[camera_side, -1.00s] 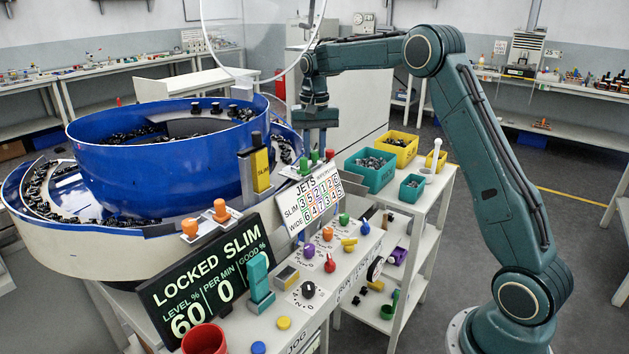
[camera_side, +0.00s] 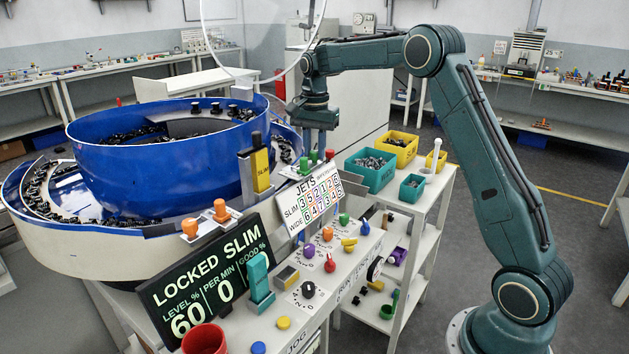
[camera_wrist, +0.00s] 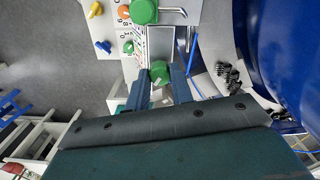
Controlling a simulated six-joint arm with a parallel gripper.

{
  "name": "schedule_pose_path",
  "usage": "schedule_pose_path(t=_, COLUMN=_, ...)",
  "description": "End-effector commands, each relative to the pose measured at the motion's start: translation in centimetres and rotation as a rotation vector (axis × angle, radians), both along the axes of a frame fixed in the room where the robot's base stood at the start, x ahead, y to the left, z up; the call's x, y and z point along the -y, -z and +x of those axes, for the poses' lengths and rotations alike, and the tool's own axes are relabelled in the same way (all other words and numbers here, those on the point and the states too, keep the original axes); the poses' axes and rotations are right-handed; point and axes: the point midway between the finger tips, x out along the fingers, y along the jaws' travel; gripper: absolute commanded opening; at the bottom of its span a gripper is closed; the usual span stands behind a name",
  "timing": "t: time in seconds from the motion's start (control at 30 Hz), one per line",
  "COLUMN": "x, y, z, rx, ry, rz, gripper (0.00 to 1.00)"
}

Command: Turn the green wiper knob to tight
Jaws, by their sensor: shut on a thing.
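Several green knobs stand on the grey block behind the JETS card. In the side view my gripper (camera_side: 321,144) points straight down at the rightmost green knob (camera_side: 329,154). In the wrist view its two fingers (camera_wrist: 160,74) stand either side of a green knob (camera_wrist: 159,70), shut on it. Another, larger-looking green knob (camera_wrist: 144,11) shows beyond the fingertips. A second green knob (camera_side: 315,156) and a third (camera_side: 304,165) stand to the left in the side view. I cannot read any tight mark near the held knob.
The JETS card (camera_side: 312,200) leans just in front of the knobs. The blue bowl (camera_side: 180,160) rises close on the left, with a yellow SLIM block (camera_side: 262,169) between. Teal (camera_side: 370,172) and yellow bins (camera_side: 398,147) stand on the right shelf. A LOCKED SLIM display (camera_side: 210,285) stands in front.

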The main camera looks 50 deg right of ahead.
Motion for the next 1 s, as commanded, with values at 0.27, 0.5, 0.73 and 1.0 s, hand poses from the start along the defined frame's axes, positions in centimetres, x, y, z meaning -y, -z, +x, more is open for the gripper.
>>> schedule_pose_path(t=0.27, x=0.0, y=-0.1, z=0.0, rx=0.003, ry=0.002, rz=-0.001, gripper=0.33)
schedule_pose_path(t=0.5, x=0.0, y=-0.1, z=0.0, rx=0.001, ry=0.0, rz=-0.001, gripper=0.45)
schedule_pose_path(t=0.73, x=0.0, y=-0.3, z=0.0, rx=0.001, ry=-0.001, rz=-0.001, gripper=0.45)
schedule_pose_path(t=1.0, x=0.0, y=-2.4, z=0.1, rx=0.005, ry=-0.001, rz=-0.002, gripper=0.45)
